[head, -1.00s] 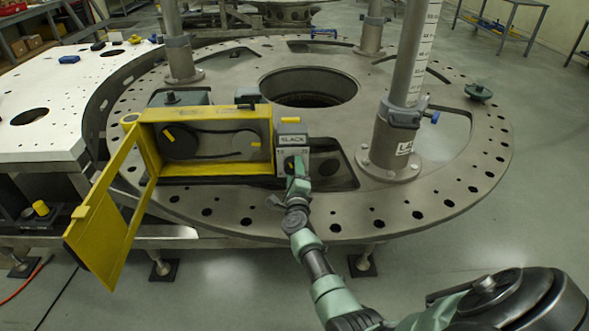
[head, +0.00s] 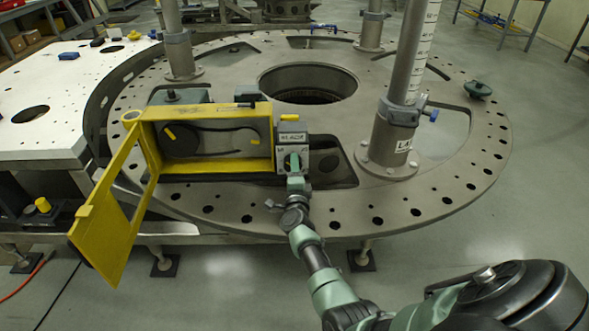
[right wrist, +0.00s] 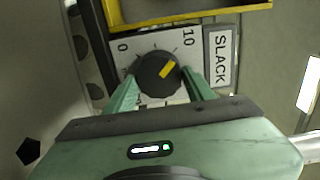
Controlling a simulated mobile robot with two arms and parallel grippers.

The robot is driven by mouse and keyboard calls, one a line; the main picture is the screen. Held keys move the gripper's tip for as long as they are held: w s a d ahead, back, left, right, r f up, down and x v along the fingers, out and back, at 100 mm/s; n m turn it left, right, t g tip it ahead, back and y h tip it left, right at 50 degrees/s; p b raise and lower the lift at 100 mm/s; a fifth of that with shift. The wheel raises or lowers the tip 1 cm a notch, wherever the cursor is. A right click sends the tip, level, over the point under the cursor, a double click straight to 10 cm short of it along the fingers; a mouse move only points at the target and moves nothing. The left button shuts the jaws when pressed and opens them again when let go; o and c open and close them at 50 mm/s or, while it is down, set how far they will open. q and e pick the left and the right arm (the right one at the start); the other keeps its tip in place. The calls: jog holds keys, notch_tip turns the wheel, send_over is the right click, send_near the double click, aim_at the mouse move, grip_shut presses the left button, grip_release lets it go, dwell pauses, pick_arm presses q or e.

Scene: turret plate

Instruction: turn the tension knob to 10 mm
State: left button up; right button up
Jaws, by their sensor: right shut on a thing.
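The tension knob (right wrist: 157,73) is round and black with a yellow pointer mark, on a white dial plate (right wrist: 152,42) in the right wrist view. The plate has a 0 and a 10, with a SLACK label (right wrist: 221,58) beside it. The pointer slants up and right, roughly toward the 10; its exact reading is hard to tell. My right gripper (right wrist: 160,90) is shut on the knob, one green finger on each side. My left gripper is out of view.
A yellow box (head: 205,171) with its door (head: 108,222) swung open stands directly left of the dial. The round turret plate (head: 330,226) lies beneath. A grey post (head: 399,130) with a clamp rises to the right.

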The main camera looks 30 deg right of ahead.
jog(key=shift+f, duration=0.15)
jog(key=o, duration=1.4)
jog(key=shift+c, duration=0.2)
jog(key=shift+v, duration=3.9)
jog(key=shift+a, duration=0.15)
